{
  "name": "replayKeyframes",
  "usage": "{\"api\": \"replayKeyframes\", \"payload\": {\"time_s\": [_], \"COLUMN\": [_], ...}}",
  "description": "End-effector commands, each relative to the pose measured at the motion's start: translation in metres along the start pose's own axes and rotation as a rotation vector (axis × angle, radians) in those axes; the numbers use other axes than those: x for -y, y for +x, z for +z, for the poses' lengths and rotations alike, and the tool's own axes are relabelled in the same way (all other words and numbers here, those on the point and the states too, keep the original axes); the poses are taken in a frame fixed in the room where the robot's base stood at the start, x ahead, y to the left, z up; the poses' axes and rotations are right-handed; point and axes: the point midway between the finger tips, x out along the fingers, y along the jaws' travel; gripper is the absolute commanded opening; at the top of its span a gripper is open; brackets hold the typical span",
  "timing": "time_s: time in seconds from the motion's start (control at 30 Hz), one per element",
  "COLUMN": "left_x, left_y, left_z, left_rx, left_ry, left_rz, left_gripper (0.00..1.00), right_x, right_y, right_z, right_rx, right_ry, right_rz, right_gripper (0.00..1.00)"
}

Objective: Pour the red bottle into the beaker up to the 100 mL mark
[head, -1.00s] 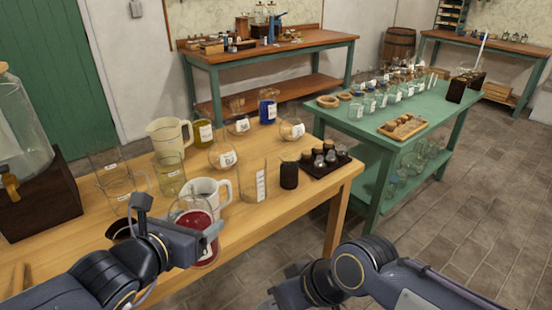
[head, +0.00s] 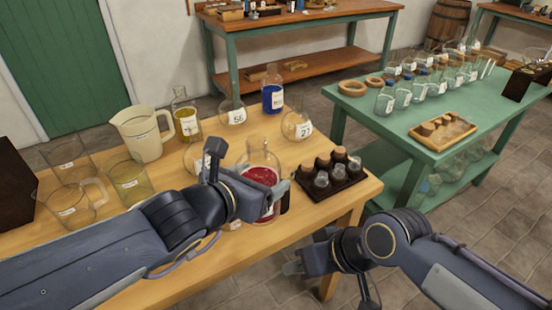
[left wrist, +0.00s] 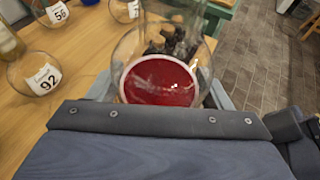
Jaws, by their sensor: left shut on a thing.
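The red bottle (head: 262,176) is a round clear glass vessel partly filled with red liquid. My left gripper (head: 246,180) is shut on it, above the right part of the wooden table, and the bottle looks about upright. In the left wrist view the bottle (left wrist: 160,82) stands between the fingers, with the red liquid surface showing as an oval.
Round flasks (head: 297,126), a blue bottle (head: 272,97), a yellow bottle (head: 186,122), a cream jug (head: 142,134) and glass beakers (head: 128,180) stand behind and left.

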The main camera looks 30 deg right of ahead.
Motion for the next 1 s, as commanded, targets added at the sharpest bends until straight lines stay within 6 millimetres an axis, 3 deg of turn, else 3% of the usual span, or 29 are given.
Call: {"api": "replayKeyframes", "payload": {"time_s": [0.27,1.0], "left_x": [-0.001,-0.004], "left_y": [-0.001,0.000], "left_z": [0.004,0.003], "left_rx": [0.003,0.002], "left_ry": [-0.025,-0.226], "left_rz": [-0.011,-0.094], "left_gripper": [0.25,0.25], "right_x": [0.004,0.026], "right_y": [-0.009,-0.057], "right_z": [-0.004,-0.029], "right_rx": [0.000,0.000], "right_ry": [0.000,0.000], "right_rz": [0.000,0.000], "right_gripper": [0.36,0.36]}}
